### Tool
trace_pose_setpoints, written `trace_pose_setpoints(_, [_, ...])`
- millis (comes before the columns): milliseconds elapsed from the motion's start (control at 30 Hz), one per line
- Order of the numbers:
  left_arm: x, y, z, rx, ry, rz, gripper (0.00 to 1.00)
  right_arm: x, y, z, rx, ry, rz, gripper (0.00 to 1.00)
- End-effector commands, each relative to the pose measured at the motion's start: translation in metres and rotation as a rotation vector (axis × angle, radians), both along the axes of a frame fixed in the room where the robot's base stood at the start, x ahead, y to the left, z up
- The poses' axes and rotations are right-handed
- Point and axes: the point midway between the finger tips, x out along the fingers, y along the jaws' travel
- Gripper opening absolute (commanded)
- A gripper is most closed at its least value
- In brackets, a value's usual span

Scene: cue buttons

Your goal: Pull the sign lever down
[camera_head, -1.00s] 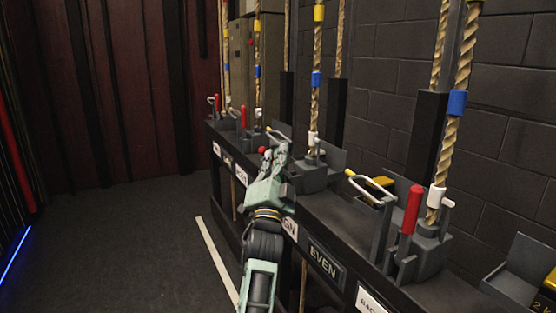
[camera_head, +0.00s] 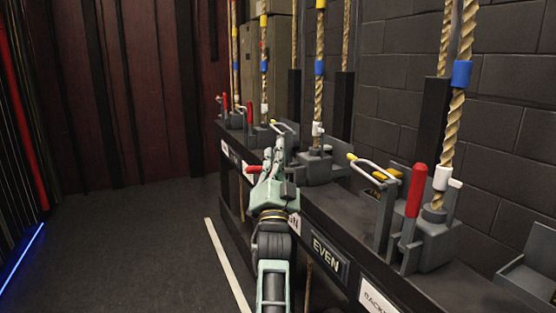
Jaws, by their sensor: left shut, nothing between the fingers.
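The label ending in "GN" (camera_head: 294,222), partly hidden by my left gripper, marks the sign position on the dark rail. A short red handle (camera_head: 254,169) shows just left of my gripper; it sticks out toward the aisle, while neighbouring levers stand upright. The rest of this lever is hidden behind the gripper. My left gripper (camera_head: 278,145) is shut and empty, with its fingers pointing up beside the red handle. I cannot tell whether they touch. My right gripper is not in view.
The EVEN lever (camera_head: 415,192) stands upright at the right, above the EVEN label (camera_head: 328,255). Ropes with coloured bands rise from several grey rope locks (camera_head: 313,167). A brick wall (camera_head: 400,110) backs the rail. The floor (camera_head: 130,245) at left is clear.

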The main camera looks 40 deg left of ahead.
Motion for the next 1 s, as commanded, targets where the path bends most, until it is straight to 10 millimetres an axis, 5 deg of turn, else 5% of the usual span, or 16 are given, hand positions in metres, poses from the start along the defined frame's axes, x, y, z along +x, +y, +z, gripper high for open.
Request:
trace_pose_setpoints(500, [-0.016,0.006,-0.032,-0.03,-0.073,0.0,0.0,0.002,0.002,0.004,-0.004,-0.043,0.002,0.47])
trace_pose_setpoints(1000, [-0.019,0.007,-0.037,-0.03,-0.074,-0.001,0.0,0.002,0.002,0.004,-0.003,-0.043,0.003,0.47])
